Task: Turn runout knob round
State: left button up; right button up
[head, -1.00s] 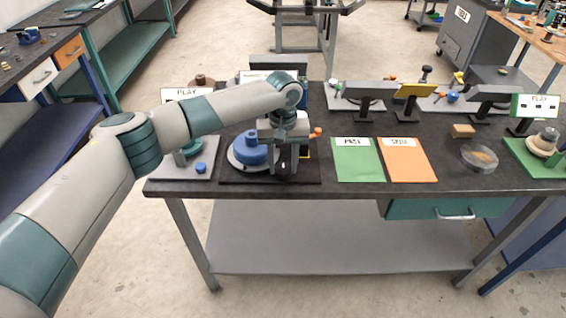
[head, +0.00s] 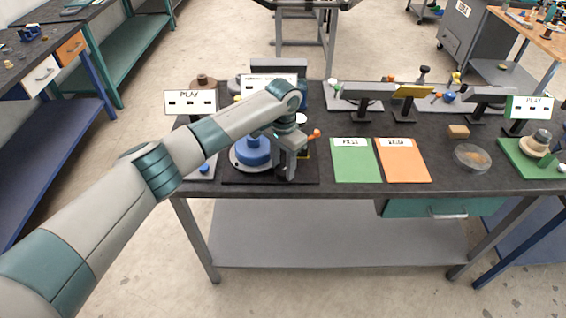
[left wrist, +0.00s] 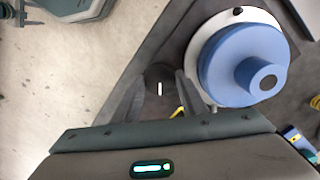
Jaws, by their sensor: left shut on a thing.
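The runout knob (left wrist: 160,78) is a dark round knob with a white line on top, at the front right corner of a dark base plate (head: 238,178). In the left wrist view it sits between the two fingers of my left gripper (left wrist: 160,95), and the white line points up and down the picture. In the head view my left gripper (head: 290,170) comes down from above onto that corner and hides most of the knob. It is shut on the knob. A blue stepped disc (head: 253,152) on a pale round plate stands beside it on the left. My right gripper is not in view.
An orange-tipped lever (head: 315,134) stands close to the right of my gripper. A green mat (head: 355,165) and an orange mat (head: 405,165) lie clear to the right. The bench's front edge is near.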

pick_arm(q)
jog(key=m, duration=0.3)
jog(key=shift+r, duration=0.1)
jog(key=m, duration=0.3)
jog(key=shift+m+p, duration=0.3)
jog(key=shift+p, duration=0.05)
jog(key=m, duration=0.3)
jog(key=shift+w+m, duration=0.1)
jog(key=shift+m, duration=1.8)
jog(key=o, duration=1.1)
jog(key=shift+c, duration=0.2)
